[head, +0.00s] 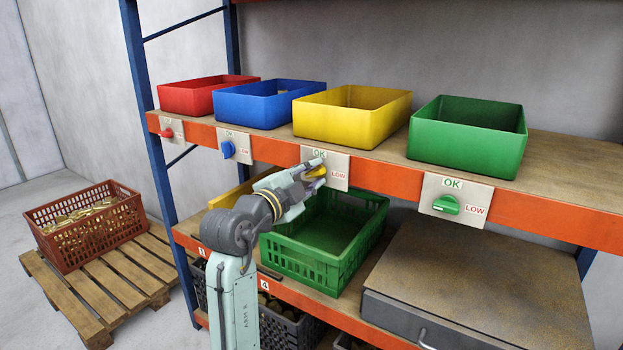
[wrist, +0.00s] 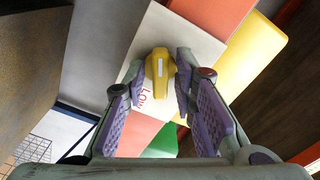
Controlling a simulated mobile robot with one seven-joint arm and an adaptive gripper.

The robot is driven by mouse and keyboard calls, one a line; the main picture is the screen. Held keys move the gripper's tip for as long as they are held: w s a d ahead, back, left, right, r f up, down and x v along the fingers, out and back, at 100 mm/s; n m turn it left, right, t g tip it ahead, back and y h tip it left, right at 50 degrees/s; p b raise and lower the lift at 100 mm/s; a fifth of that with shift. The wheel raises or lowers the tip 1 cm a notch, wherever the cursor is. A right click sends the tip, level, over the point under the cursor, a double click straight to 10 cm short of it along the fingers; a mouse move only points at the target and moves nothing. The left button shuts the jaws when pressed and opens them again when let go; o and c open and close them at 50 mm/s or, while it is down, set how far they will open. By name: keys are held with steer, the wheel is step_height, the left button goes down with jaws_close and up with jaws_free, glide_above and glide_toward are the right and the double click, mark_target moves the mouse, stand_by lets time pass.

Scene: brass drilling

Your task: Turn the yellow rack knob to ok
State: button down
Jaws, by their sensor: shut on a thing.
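The yellow knob (head: 316,172) sits on a pale plate on the orange shelf beam, under the yellow bin. The plate has a green OK above the knob and a red LOW at its right. My gripper (head: 313,170) is at the knob, with its fingers closed on either side of it. In the wrist view the yellow knob (wrist: 159,66) lies between the fingertips of my gripper (wrist: 159,70). Its white mark runs lengthwise, and LOW shows just below it. OK cannot be made out in the wrist view.
Red (head: 190,97), blue (head: 262,107), yellow (head: 352,117) and green (head: 468,138) bins stand on the shelf above. The green knob (head: 446,205) is to the right, the blue knob (head: 228,149) to the left. A green crate (head: 300,262) sits below my gripper.

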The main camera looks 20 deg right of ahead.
steer(key=n, duration=0.6)
steer(key=shift+r+p, duration=0.15)
steer(key=shift+p, duration=0.25)
steer(key=n+p, duration=0.2)
steer(key=n, duration=0.4)
steer(key=shift+n, duration=0.3)
steer(key=c, duration=1.8)
jaws_free()
steer(key=shift+o, duration=0.8)
steer(key=shift+d, duration=0.1)
steer(key=v, duration=1.2)
